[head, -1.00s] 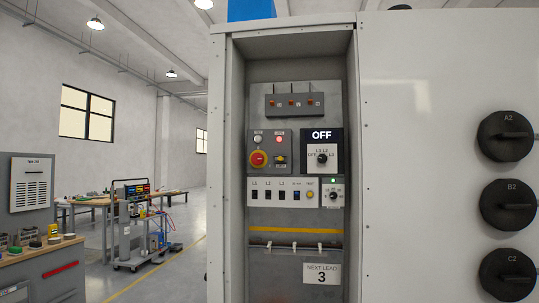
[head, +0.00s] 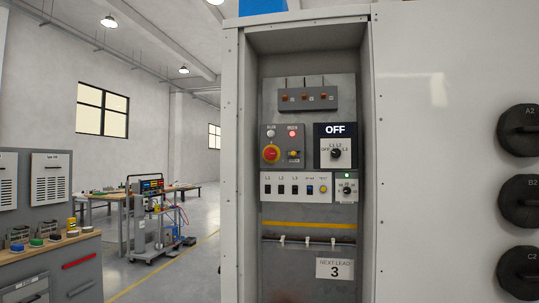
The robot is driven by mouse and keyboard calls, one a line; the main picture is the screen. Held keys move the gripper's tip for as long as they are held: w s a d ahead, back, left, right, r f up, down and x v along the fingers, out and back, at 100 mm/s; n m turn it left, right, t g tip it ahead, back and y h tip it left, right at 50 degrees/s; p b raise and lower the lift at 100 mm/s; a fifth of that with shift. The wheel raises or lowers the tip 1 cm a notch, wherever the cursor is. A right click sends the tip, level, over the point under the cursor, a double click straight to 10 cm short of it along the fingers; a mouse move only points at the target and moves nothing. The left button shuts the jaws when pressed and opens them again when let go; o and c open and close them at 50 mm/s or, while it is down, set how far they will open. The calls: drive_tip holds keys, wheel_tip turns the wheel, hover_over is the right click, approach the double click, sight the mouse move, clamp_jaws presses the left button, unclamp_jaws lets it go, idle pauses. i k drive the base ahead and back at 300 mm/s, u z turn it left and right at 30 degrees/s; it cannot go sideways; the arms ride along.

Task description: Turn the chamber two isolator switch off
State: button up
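An open panel recess (head: 308,230) in a tall light cabinet holds the controls. My gripper is not in view.
A lower strip has several small switches (head: 295,189) and a knob with a green lamp (head: 346,190). Black round covers (head: 521,202) marked A2, B2, C2 stick out at right. A workbench (head: 50,262) and a trolley (head: 154,225) stand left, with open floor between.

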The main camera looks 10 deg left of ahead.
sight(271, 153)
drive_tip(key=u, duration=2.8)
drive_tip(key=i, duration=0.65)
drive_tip(key=z, duration=2.8)
